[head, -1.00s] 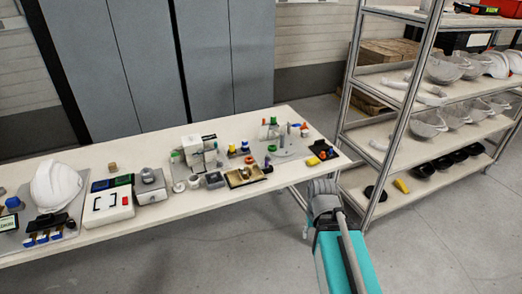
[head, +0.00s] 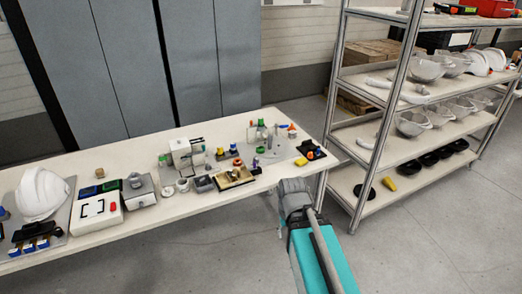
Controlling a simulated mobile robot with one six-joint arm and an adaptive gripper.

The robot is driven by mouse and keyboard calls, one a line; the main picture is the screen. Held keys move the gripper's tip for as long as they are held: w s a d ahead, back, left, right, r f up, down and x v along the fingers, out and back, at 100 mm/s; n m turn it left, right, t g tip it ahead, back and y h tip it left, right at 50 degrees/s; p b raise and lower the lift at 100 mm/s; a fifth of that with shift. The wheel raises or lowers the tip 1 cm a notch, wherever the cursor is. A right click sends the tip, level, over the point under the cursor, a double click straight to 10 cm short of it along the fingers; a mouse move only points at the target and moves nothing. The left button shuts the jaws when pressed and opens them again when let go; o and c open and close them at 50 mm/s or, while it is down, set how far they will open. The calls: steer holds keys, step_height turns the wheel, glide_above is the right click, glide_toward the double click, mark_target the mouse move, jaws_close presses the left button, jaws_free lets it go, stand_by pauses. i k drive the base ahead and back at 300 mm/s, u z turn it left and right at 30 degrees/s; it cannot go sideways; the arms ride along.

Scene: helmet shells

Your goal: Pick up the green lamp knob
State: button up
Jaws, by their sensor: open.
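Several small green pieces stand on the long white table (head: 150,217), too small in the head view to tell which is the lamp knob. My arm rises at lower right, in front of the table's right end. My gripper cannot be made out at its end.
A white helmet (head: 42,192) and a white box (head: 97,211) are on the table's left part. A tan tray (head: 235,179) and a black tray (head: 311,150) lie toward the right. A metal shelf rack (head: 362,190) with helmet shells stands right of the table. Open floor lies in front.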

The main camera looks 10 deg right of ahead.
mark_target(260, 149)
steer(key=u, duration=0.05)
steer(key=i, duration=1)
steer(key=z, duration=0.05)
